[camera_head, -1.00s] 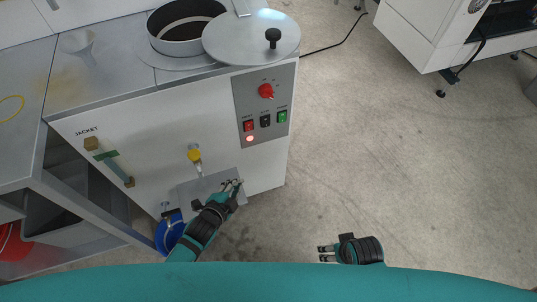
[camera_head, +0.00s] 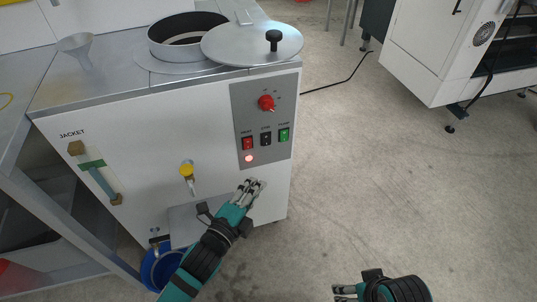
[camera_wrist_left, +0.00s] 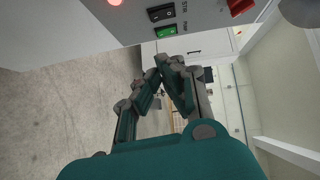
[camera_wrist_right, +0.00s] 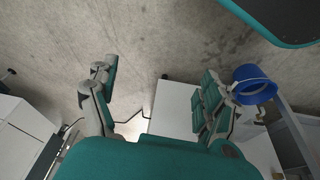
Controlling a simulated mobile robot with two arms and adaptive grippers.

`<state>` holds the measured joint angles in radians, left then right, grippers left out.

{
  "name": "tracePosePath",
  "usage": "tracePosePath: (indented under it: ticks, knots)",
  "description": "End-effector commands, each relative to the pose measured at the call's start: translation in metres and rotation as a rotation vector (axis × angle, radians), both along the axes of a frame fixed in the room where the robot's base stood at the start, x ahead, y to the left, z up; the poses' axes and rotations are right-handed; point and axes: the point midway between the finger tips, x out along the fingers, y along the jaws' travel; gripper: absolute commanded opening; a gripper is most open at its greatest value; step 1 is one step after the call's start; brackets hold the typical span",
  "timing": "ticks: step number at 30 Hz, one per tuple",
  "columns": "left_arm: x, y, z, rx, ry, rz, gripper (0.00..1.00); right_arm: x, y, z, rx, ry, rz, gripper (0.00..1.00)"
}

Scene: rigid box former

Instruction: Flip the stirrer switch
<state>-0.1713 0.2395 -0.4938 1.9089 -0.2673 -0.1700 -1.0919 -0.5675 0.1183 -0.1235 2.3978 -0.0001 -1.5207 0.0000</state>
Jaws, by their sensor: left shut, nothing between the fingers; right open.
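The stirrer switch is the black rocker (camera_head: 265,139) labelled STIR, between a red switch (camera_head: 247,143) and a green switch (camera_head: 284,135) on the cabinet's grey panel (camera_head: 240,100). The black switch also shows at the top of the left wrist view (camera_wrist_left: 161,12), beside the green one (camera_wrist_left: 166,32). Which way it is tipped I cannot tell. My left gripper (camera_head: 255,184) is shut and empty, below the panel and apart from the switches. My right gripper (camera_head: 340,291) is open and empty at the bottom of the head view, away from the cabinet.
A red knob (camera_head: 266,103) is above the switches and a lit red lamp (camera_head: 249,158) below them. A yellow-handled valve (camera_head: 187,170), a grey shelf (camera_head: 182,226) and a blue bucket (camera_head: 150,272) are left of my left gripper.

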Motion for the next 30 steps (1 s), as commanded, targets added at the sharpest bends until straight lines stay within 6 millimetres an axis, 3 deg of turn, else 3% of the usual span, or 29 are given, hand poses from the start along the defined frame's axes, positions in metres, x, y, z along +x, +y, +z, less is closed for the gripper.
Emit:
tracePosePath:
  ticks: [6, 16, 20, 24, 30]
  knots:
    - [0.026, -0.013, -0.003, 0.000, -0.002, 0.001, 0.00, -0.005, -0.001, 0.015, 0.000, -0.011, -0.001, 0.82]
    - [0.089, -0.046, -0.010, -0.002, -0.001, 0.000, 0.00, -0.006, -0.001, -0.001, 0.000, -0.010, -0.001, 0.82]
    - [0.111, -0.037, -0.013, 0.003, -0.001, 0.001, 0.00, 0.001, 0.001, -0.004, 0.006, -0.044, 0.001, 0.82]
    - [0.119, -0.034, -0.014, 0.001, 0.000, 0.000, 0.00, 0.020, 0.006, 0.002, 0.025, -0.129, 0.008, 0.82]
    - [0.125, -0.033, -0.014, 0.000, 0.001, 0.000, 0.00, 0.028, 0.009, 0.005, 0.033, -0.172, 0.012, 0.82]
